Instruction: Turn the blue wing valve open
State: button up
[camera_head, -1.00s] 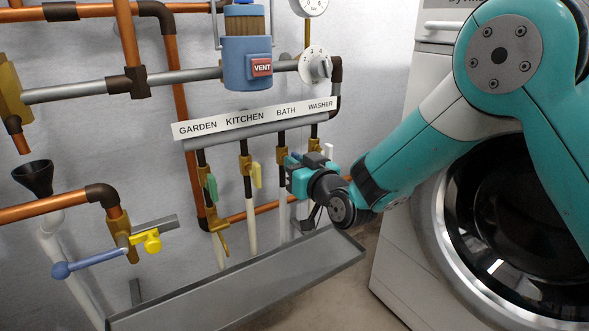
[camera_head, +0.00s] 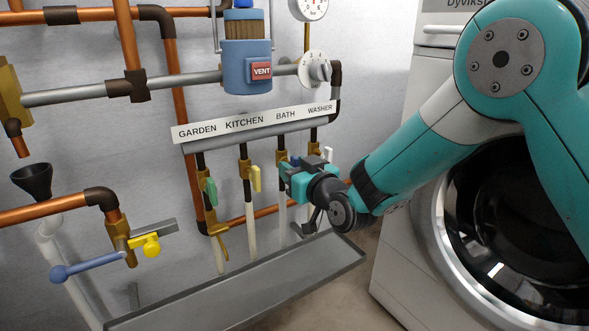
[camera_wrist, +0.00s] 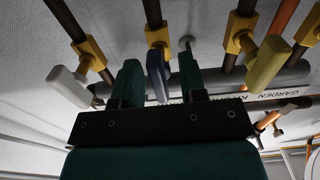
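The blue wing valve has a dark blue handle (camera_wrist: 157,76) on a brass body (camera_wrist: 157,36), on the pipe under the BATH label. In the wrist view the handle sits between the two fingers of my gripper (camera_wrist: 159,66). It is close to the left finger, with a clear gap to the right finger, so my gripper is open around it and not clamped. In the head view my gripper (camera_head: 287,173) is at the BATH pipe and hides most of this valve.
The white handle (camera_head: 328,154) of the WASHER valve is close on the right. The yellow KITCHEN handle (camera_head: 256,179) and green GARDEN handle (camera_head: 211,191) are to the left. A grey trough (camera_head: 245,285) runs below. The washing machine (camera_head: 408,225) stands at right.

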jog(key=shift+s, duration=0.1)
jog(key=b+v, duration=0.8)
jog(key=v, duration=0.9)
jog(key=shift+d, duration=0.2)
jog(key=shift+s, duration=0.15)
jog(key=s+a+r+n+g+y+p, duration=0.2)
jog(key=s+a+r+g+p, duration=0.15)
jog(key=r+p, duration=0.45)
jog(key=s+d+r+m+g+h+p, duration=0.1)
jog(key=s+d+r+g+h+p, duration=0.4)
jog(key=s+r+p, duration=0.5)
jog(key=s+d+r+m+g+h+p, duration=0.1)
jog(key=s+d+r+g+h+p, duration=0.2)
jog(key=s+d+r+g+p, duration=0.65)
jog(key=w+a+r+t+p, duration=0.1)
jog(key=a+r+p, duration=0.1)
jog(key=r+p, duration=1.5)
jog(key=w+a+r+t+p, duration=0.1)
jog(key=a+r+t+p, duration=0.1)
jog(key=r+p, duration=1.5)
jog(key=p, duration=0.4)
jog(key=shift+p, duration=0.3)
